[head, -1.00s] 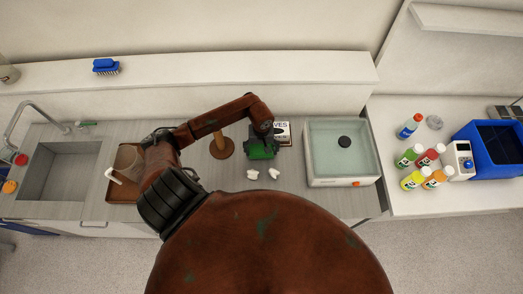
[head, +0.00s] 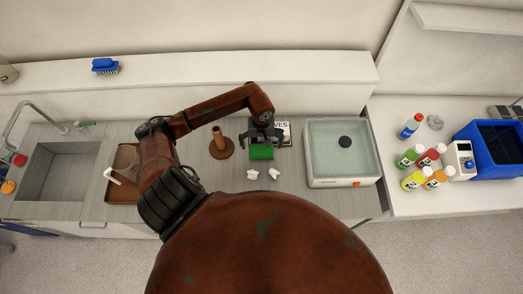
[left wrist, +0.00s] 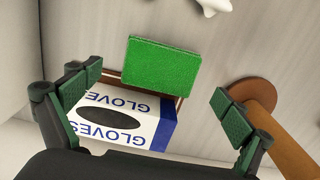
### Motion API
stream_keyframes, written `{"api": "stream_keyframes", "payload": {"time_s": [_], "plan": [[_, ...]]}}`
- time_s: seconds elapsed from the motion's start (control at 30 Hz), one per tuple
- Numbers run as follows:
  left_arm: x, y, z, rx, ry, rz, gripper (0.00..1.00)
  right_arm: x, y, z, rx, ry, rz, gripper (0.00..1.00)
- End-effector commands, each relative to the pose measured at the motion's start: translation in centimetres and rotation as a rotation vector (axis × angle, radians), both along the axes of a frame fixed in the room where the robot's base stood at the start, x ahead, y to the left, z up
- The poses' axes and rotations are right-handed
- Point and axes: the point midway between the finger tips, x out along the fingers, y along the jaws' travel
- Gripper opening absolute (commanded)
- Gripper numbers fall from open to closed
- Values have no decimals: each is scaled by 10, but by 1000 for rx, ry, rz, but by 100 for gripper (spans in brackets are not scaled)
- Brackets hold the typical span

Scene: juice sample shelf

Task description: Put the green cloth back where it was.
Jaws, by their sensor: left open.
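The green cloth (head: 261,152) lies as a flat, folded rectangle on the counter, at the near side of the gloves box (head: 284,131). In the left wrist view the cloth (left wrist: 160,66) is whole and uncovered, close to the box's edge. My left gripper (head: 265,140) is open, with its fingers spread wide and nothing between them. It is above the cloth and box, apart from the cloth. Its green-padded fingers (left wrist: 155,100) show on both sides in the wrist view. My right gripper is out of view.
A brown stand with a post (head: 220,146) is just left of the cloth, near a finger. Two small white pieces (head: 263,174) lie in front. A clear-topped basin (head: 342,150) is to the right. A sink (head: 66,172) and brown tray (head: 122,190) are to the left.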

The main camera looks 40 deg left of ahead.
Motion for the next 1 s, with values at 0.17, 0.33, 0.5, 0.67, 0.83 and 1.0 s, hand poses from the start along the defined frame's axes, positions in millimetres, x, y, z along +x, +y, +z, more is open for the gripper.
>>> {"api": "stream_keyframes", "payload": {"time_s": [0.17, 0.33, 0.5, 0.67, 0.83, 1.0], "plan": [[1, 1, 37, 4, -5, -2, 96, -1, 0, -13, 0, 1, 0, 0], [0, 0, 62, 1, -2, -1, 96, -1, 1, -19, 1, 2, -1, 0], [0, 0, 73, 0, 0, 0, 96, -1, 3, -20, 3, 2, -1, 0], [0, 0, 75, -1, 1, 0, 96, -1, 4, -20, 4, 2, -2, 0], [0, 0, 74, -1, 1, 0, 96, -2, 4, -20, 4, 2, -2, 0], [0, 0, 74, -1, 1, 0, 96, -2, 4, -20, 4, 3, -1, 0]]}}
